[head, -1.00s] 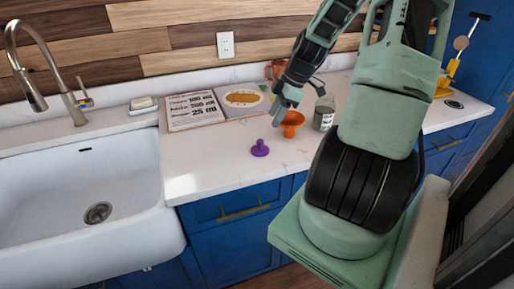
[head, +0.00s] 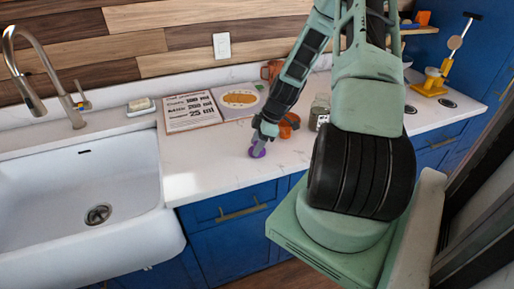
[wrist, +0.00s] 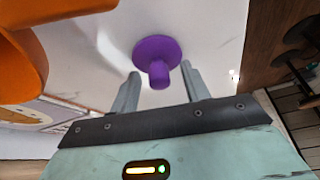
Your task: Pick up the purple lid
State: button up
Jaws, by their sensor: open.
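The purple lid (wrist: 157,50) is a round disc with a knob standing up from it. It rests on the white countertop. In the wrist view its knob points toward my open gripper (wrist: 160,83), with the knob's end near the gap between the two fingertips. In the head view my gripper (head: 257,146) is right over the purple lid (head: 257,153) and hides part of it. The fingers are apart, and nothing is held between them.
An orange funnel-like piece (head: 286,128) stands close right of my gripper; it is large at the wrist view's left (wrist: 22,50). A jar (head: 319,112) is behind it. A recipe board (head: 192,112) lies further back. The sink (head: 75,190) is left; the counter between is clear.

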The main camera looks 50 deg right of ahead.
grip_shut()
jog(key=shift+r, duration=0.1)
